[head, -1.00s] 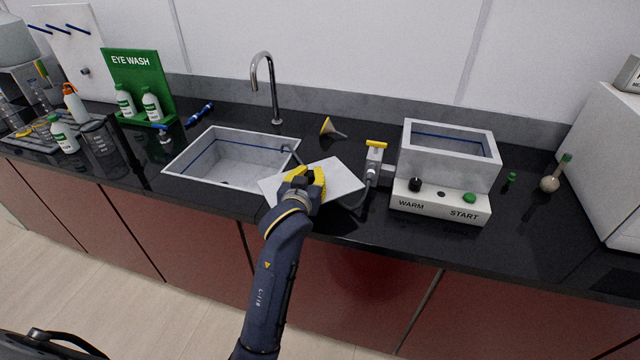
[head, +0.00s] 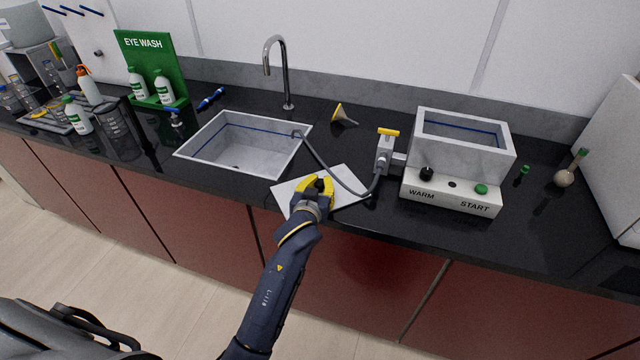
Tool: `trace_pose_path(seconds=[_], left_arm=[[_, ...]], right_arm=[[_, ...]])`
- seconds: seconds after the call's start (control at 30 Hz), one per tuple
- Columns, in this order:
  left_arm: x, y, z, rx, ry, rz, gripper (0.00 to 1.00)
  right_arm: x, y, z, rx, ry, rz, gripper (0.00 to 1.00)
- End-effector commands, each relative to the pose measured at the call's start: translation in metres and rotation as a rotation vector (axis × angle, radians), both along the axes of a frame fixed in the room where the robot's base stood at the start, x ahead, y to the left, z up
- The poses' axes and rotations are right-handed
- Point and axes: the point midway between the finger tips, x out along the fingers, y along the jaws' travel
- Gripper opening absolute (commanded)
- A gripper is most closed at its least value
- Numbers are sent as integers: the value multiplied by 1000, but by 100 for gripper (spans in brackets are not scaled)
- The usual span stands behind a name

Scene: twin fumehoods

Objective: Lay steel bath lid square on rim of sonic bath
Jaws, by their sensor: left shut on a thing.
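The steel bath lid (head: 347,175) is a flat pale plate, held in front of the sonic bath's left side, near the counter's front edge. My left gripper (head: 316,186), with yellow fingers, is shut on it near its middle; the fingers hide the grasped part. I cannot tell whether the lid touches the counter. The sonic bath (head: 462,158) stands at the right, an open grey tub on a white base marked WARM and START. Its rim is bare. My right gripper is not in view.
A funnel (head: 342,114) lies behind. A round-bulbed item (head: 567,176) is right of the bath.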

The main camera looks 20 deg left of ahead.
Motion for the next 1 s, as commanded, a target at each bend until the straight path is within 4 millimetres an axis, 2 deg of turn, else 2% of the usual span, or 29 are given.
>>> trace_pose_path(seconds=[0.03,0.07,0.27,0.5,0.63,0.77,1.0], left_arm=[[0,0,1,0,-1,0,0],[0,0,0,0,0,0,17],[0,0,0,0,0,0,39],[0,0,1,0,0,0,39],[-7,-1,2,-1,0,-1,39],[-24,-3,6,-1,-1,-1,39],[-65,-6,16,-1,0,0,39]], right_arm=[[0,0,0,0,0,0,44],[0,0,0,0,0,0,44],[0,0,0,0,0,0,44],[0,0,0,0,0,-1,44],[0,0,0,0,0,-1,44],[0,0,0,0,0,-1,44],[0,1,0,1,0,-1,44]])
